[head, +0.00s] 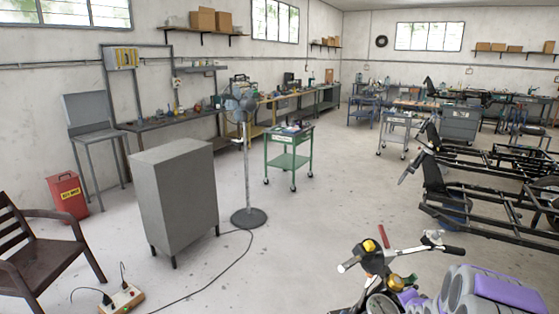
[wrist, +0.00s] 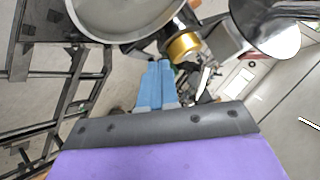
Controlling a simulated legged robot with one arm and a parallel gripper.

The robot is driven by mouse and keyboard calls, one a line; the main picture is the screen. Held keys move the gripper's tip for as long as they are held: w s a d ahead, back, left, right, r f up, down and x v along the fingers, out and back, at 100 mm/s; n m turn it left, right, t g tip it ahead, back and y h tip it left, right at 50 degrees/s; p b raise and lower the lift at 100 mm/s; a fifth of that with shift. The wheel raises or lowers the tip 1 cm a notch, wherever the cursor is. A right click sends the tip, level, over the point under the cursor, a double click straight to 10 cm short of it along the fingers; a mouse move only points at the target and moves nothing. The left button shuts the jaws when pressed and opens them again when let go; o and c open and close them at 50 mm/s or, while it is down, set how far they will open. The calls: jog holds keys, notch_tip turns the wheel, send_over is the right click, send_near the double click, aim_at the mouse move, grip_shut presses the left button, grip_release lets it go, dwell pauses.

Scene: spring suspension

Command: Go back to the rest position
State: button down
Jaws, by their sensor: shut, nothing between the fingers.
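My gripper (wrist: 157,66) shows in the wrist view as two light blue fingers side by side, pressed together and empty. Behind it are a large round grey part, a gold-coloured cylinder (wrist: 184,46) and dark metal parts, close to the fingers. I cannot tell whether the fingers touch any of them. In the head view, my purple and grey arm is at the lower right, beside a vehicle's handlebar (head: 400,252). The fingers cannot be made out there.
A grey cabinet (head: 172,200), a standing fan (head: 245,160) and a green cart (head: 289,160) stand left of centre. A brown chair (head: 40,245) is at left. Black vehicle frames (head: 490,185) fill the right. A cable crosses the floor; the central floor is clear.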

jog(key=s+a+r+n+g, duration=0.4)
jog(key=s+a+r, duration=0.3)
jog(key=s, duration=0.5)
jog(key=s+a+r+n+g, duration=0.3)
jog(key=s+a+r+n, duration=0.1)
jog(key=s+a, duration=0.6)
jog(key=s+a+r+n+g+y, duration=0.1)
jog(key=s+a+r+n+g, duration=0.1)
jog(key=s, duration=1)
jog(key=s+a+r+n+g+y, duration=0.1)
jog(key=s+a, duration=0.4)
jog(key=s, duration=0.7)
jog(key=r+n+g, duration=0.1)
jog(key=n+g, duration=0.1)
jog(key=shift+n, duration=0.4)
jog(key=shift+a+r, duration=0.1)
jog(key=shift+a, duration=0.3)
